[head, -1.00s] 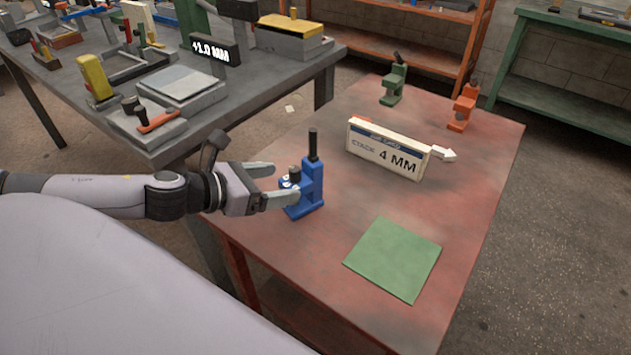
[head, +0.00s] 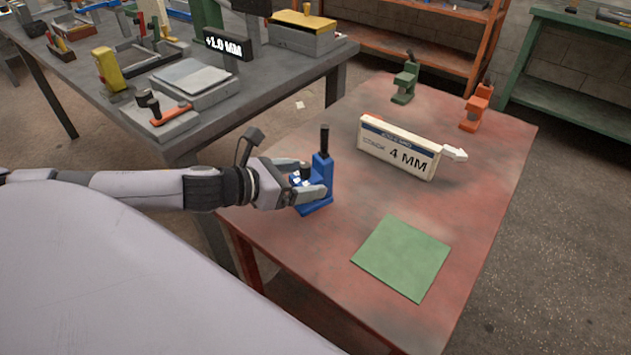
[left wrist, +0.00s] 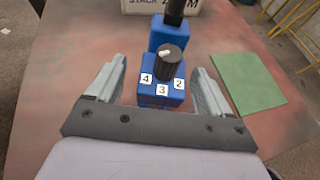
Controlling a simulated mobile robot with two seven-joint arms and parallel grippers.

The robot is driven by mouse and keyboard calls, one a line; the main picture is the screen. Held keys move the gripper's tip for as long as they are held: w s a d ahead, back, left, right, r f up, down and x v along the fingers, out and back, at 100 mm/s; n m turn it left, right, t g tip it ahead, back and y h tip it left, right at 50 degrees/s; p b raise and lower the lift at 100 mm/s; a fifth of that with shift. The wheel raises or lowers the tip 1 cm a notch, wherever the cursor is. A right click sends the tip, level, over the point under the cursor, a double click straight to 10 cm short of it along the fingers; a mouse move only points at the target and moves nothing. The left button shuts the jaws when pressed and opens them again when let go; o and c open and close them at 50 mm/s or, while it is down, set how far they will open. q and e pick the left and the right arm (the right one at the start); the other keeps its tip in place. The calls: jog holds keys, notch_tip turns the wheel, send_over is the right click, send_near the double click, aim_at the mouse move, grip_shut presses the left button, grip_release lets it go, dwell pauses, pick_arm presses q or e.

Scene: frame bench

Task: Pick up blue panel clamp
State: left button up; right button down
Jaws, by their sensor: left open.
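The blue panel clamp (head: 319,183) stands upright on the red table, near its left edge. It has a black upright handle. In the left wrist view the blue clamp (left wrist: 160,92) shows a black knob with a white mark and labels 4, 3 and 2. My left gripper (head: 306,178) is open, with one finger on each side of the clamp's knob end. In the left wrist view, gaps show between the fingers (left wrist: 165,90) and the clamp. My right gripper is not in view.
A sign reading 4 MM (head: 397,148) stands behind the clamp. A green square (head: 403,257) lies to the front right. A green clamp (head: 405,80) and an orange clamp (head: 477,107) stand at the table's back. A grey bench (head: 190,125) with tools is at left.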

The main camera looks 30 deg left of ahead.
aim_at(314, 177)
pick_arm(q)
jog(key=shift+x, duration=1.6)
jog(key=shift+s+d, duration=0.1)
jog(key=shift+d, duration=0.05)
jog(key=c, duration=1.3)
jog(key=shift+r, duration=0.1)
jog(key=shift+c, duration=0.2)
